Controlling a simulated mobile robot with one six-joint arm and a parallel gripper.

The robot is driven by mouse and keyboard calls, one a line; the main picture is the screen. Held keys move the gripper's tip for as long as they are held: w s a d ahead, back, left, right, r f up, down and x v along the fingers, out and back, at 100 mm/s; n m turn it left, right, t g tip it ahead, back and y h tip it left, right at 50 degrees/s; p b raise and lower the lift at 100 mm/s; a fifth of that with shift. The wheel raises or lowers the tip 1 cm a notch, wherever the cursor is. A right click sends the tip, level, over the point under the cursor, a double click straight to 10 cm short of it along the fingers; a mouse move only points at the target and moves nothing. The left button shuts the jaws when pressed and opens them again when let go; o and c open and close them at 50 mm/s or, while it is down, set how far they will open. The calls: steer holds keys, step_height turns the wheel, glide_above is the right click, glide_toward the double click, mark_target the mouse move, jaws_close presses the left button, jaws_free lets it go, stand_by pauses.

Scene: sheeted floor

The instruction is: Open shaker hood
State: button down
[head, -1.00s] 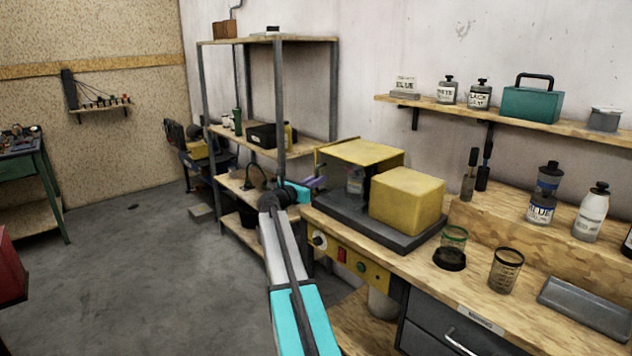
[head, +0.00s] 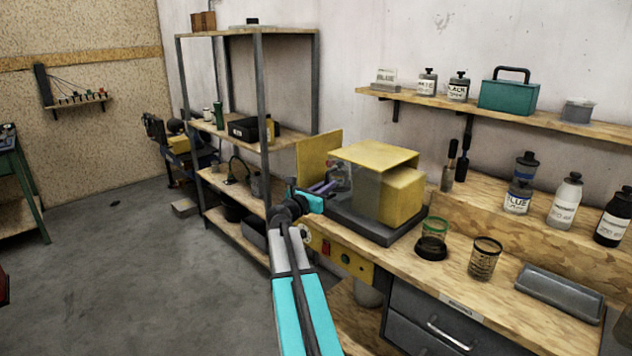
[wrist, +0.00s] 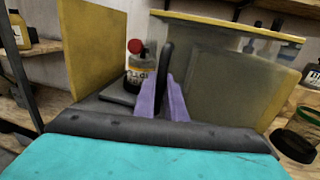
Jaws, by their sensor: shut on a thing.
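The shaker (head: 360,224) stands on the workbench, with a dark base and a yellow control panel. Its hood (head: 375,154) has a yellow top and a see-through front, and overlaps the yellow box-shaped housing (head: 405,200) on the right. A yellow upright end plate (head: 318,160) stands apart at its left. In the wrist view, the hood's clear panel (wrist: 225,85) is right of my gripper. My gripper (wrist: 172,95), with purple fingers, is shut on the dark upright handle (wrist: 166,62). A red-capped bottle (wrist: 141,75) stands behind, in the gap beside the end plate.
A metal shelf rack (head: 264,110) stands close to the left. Several bottles stand further right.

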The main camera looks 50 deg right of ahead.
steer(key=s, duration=0.7)
steer(key=shift+a, duration=0.25)
steer(key=c, duration=1.8)
jaws_free()
steer(key=shift+a, duration=0.1)
steer(key=b, duration=0.2)
glide_toward(349, 187)
steer(key=a, duration=0.6)
steer(key=a+b, duration=0.1)
steer(key=b, duration=0.3)
steer(key=shift+s+a+f+b, duration=0.25)
steer(key=shift+s+a+b, duration=0.15)
